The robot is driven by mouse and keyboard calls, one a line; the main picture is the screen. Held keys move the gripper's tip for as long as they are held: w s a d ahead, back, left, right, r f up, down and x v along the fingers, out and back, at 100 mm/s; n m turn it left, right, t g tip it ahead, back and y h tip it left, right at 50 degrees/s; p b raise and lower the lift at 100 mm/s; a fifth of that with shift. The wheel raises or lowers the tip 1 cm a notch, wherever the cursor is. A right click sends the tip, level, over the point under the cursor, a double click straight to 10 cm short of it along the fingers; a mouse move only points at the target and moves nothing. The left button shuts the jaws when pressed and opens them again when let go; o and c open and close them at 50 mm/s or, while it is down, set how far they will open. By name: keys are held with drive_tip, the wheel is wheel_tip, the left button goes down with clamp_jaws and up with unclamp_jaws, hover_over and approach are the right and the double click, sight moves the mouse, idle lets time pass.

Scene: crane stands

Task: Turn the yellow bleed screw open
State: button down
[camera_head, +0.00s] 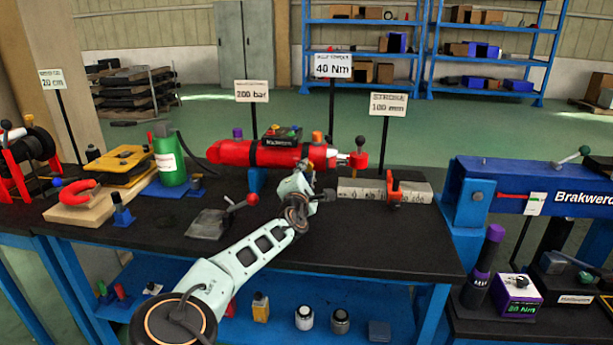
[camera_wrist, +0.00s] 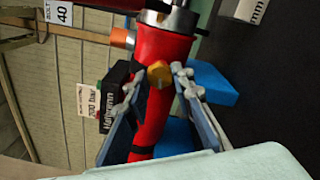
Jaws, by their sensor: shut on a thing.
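The yellow bleed screw (camera_wrist: 158,74) is a small faceted knob on the side of the red cylinder (camera_wrist: 163,46). In the wrist view it sits between the two fingertips of my gripper (camera_wrist: 157,80), which is shut on it. In the head view the red cylinder (camera_head: 228,152) lies across a blue support on the black bench. My gripper (camera_head: 311,169) is at its right part, and there the screw is mostly hidden by my wrist and fingers.
A sign reading 200 bar (camera_head: 251,91) stands behind the cylinder. A grey measuring block (camera_head: 362,189) with an orange-red slider lies to the right. A lever with a red knob (camera_head: 252,199) stands left of my wrist. The bench front right (camera_head: 390,250) is clear.

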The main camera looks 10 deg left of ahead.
drive_tip(key=shift+n, duration=0.4)
drive_tip(key=c, duration=1.7)
unclamp_jaws()
drive_tip(key=shift+o, duration=0.2)
drive_tip(key=s, duration=1.2)
drive_tip(key=shift+a, duration=0.2)
